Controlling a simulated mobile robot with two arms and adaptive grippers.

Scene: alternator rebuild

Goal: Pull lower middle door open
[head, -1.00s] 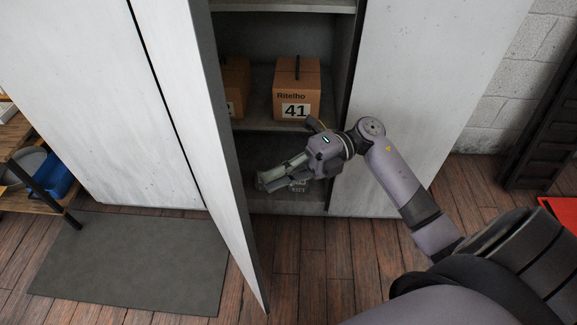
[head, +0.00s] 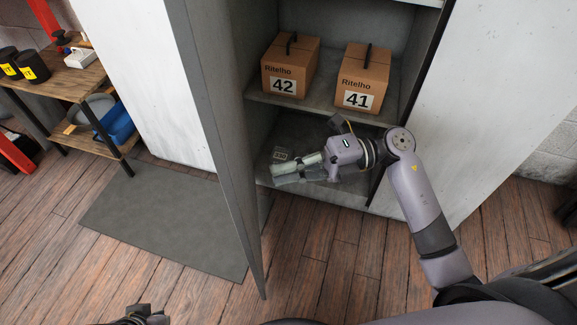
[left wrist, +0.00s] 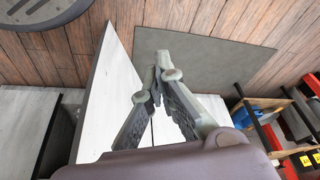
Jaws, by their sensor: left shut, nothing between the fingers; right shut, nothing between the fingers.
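The lower middle door (head: 222,130) stands open, jutting out from the cabinet on the left side of the opening. It shows as a narrow grey strip in the head view. My right gripper (head: 284,174) is shut and empty, in front of the lower compartment, to the right of the door and apart from it in the picture. In the left wrist view my left gripper (left wrist: 160,76) is shut and empty, with a white door panel (left wrist: 106,85) behind it. Whether it touches the panel I cannot tell. Only a small dark part of the left gripper shows at the bottom of the head view.
Boxes marked 42 (head: 290,66) and 41 (head: 363,78) stand on the cabinet shelf (head: 326,112). A grey mat (head: 165,220) lies on the wooden floor left of the door. A workbench (head: 68,82) with a blue bin (head: 115,122) stands at the far left.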

